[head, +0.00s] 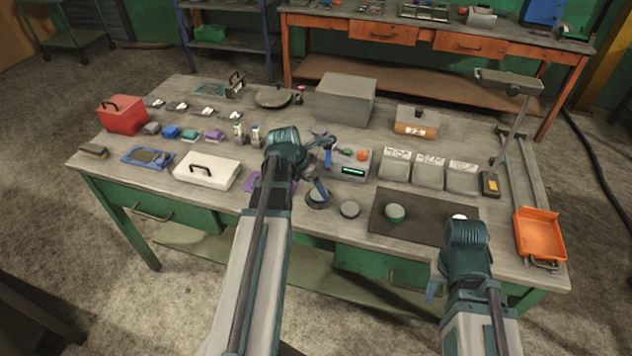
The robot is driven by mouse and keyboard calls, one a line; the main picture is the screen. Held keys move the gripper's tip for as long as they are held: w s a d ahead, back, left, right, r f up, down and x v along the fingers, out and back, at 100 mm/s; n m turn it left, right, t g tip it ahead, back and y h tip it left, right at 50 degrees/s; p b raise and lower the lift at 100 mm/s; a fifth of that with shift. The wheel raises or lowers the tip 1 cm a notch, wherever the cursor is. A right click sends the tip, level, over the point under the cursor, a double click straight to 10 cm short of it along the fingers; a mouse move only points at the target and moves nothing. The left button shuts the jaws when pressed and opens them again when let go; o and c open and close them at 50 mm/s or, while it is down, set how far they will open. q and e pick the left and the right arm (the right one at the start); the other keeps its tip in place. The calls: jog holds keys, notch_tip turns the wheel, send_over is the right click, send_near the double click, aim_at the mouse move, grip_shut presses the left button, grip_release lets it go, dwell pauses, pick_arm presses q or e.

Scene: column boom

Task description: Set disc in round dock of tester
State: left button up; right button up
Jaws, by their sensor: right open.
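The tester (349,164) is a grey box with a lit green display and coloured round parts on top, near the middle of the bench. A dark-rimmed round piece (318,199) lies in front of it; I cannot tell if this is the round dock. A plain grey disc (349,209) lies just right of it. A green-rimmed disc (394,213) lies on the dark mat (425,217). My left gripper (322,172) is beside the tester, close above the round piece; its jaws are unclear. My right gripper (433,291) is open at the bench's front edge, partly hidden by its wrist.
A white lidded box (207,171) and red box (123,115) stand left. A large grey box (345,98) stands behind the tester. Labelled bins (429,171), a lamp (508,120) and an orange tray (540,235) are at right. The mat is mostly clear.

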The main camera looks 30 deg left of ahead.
pick_arm(q)
jog(key=p+v, duration=0.5)
jog(key=v, duration=0.2)
jog(key=shift+r, duration=0.1)
jog(key=s+d+m+g+y, duration=0.1)
jog(key=s+d+m, duration=0.3)
jog(key=d+m, duration=0.6)
jog(key=s+d+f+m+g+y, duration=0.1)
jog(key=s+d+m, duration=0.3)
jog(key=d+m, duration=0.7)
jog(key=s+d+m+g, duration=0.2)
jog(key=s+d+m, duration=0.2)
jog(key=d+m, duration=0.7)
jog(key=m, duration=0.3)
jog(key=shift+f+m+g+y, duration=0.25)
jog(key=shift+m+g+y, duration=0.05)
jog(key=shift+m+y, duration=0.1)
jog(key=shift+s, duration=0.1)
